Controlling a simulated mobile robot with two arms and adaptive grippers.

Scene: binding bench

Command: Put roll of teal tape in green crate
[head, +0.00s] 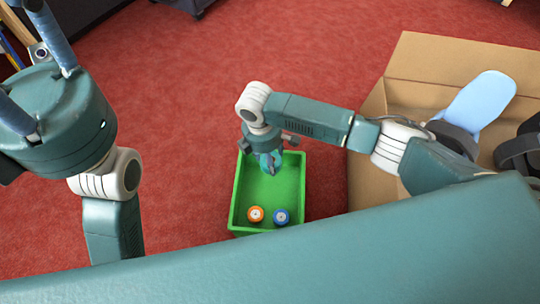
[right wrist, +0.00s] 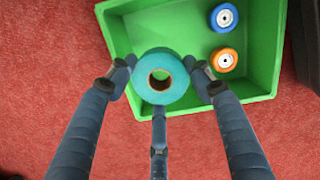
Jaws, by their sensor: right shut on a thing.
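The roll of teal tape (right wrist: 161,60) is held between the finger ends of my right gripper (right wrist: 161,84), with its hole facing the wrist camera. In the head view my right gripper (head: 269,165) points down over the far part of the green crate (head: 236,202). The crate also shows below the roll in the right wrist view (right wrist: 262,85). The roll's exact height above the crate floor is unclear. My left gripper (head: 20,60) is at the upper left of the head view, away from the crate, its fingers partly cut off.
An orange roll (head: 255,214) and a blue roll (head: 281,216) lie side by side at the crate's near end. A cardboard box (head: 400,75) stands to the right with a light blue item (head: 480,98) and dark headphones (head: 518,152). Red carpet surrounds the crate.

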